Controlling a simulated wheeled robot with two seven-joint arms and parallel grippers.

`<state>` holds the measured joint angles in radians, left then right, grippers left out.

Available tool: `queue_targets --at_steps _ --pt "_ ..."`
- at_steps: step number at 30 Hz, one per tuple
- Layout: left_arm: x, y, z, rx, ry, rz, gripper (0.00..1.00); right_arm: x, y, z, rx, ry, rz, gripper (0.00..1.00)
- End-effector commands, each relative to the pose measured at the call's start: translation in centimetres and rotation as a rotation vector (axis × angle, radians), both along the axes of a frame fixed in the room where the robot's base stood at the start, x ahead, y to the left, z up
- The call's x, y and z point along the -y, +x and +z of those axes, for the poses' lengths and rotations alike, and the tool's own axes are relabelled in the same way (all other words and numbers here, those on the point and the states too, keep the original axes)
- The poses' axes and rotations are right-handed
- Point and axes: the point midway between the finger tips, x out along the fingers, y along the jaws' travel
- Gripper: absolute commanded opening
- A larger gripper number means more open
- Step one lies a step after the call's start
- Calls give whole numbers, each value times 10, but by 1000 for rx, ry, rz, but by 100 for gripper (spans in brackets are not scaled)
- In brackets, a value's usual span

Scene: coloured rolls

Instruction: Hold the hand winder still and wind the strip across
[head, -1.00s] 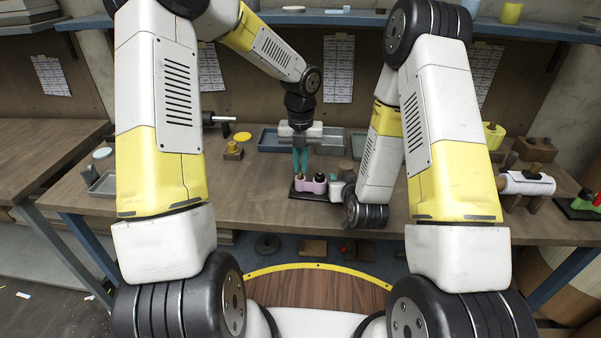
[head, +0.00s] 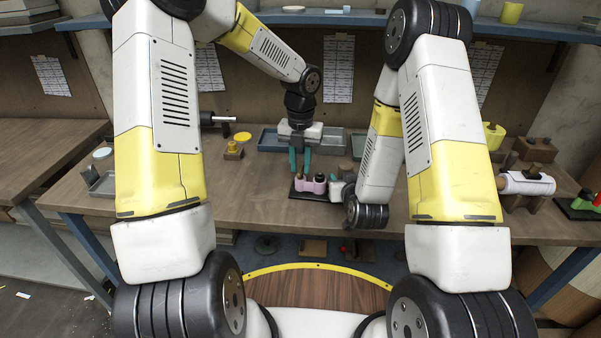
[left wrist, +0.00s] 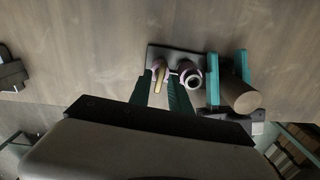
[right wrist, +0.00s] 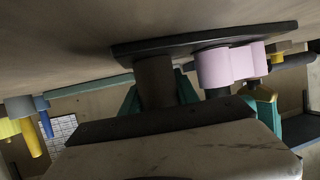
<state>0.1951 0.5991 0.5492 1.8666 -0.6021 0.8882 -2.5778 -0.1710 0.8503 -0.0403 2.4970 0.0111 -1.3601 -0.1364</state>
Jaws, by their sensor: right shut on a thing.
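The hand winder shows in the head view as a black base plate (head: 299,193) with pink spools (head: 317,187) on it. An upright wooden crank handle (left wrist: 160,79) stands at its left end. My left gripper (head: 300,165) points down over this handle. Its teal fingers are apart, one each side of the handle, with a gap. My right gripper (left wrist: 228,78) is shut on the winder's brown round post (left wrist: 241,96) at the right. The right wrist view shows this post (right wrist: 155,80) beside the pink spools (right wrist: 230,66). I cannot make out the strip clearly.
Grey-blue trays (head: 270,140) stand behind the winder. A wooden block with a yellow top (head: 233,150) is to the left, and a white roll on a wooden stand (head: 527,183) to the right. The bench front left of the winder is clear.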

Motion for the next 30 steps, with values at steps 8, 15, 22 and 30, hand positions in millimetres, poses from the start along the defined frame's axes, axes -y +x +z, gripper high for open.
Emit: queue_targets --at_steps 8,15,22,30 --pt "0 0 0 -1 0 0 24 1 -3 -4 -14 -3 -1 0" --pt "0 0 16 1 0 1 24 1 -3 -4 -14 -3 -1 0" --pt "0 0 34 1 1 0 24 1 -3 -4 -14 -3 -1 0" --pt "0 0 55 0 0 1 24 1 -3 -4 -14 -3 -1 0"
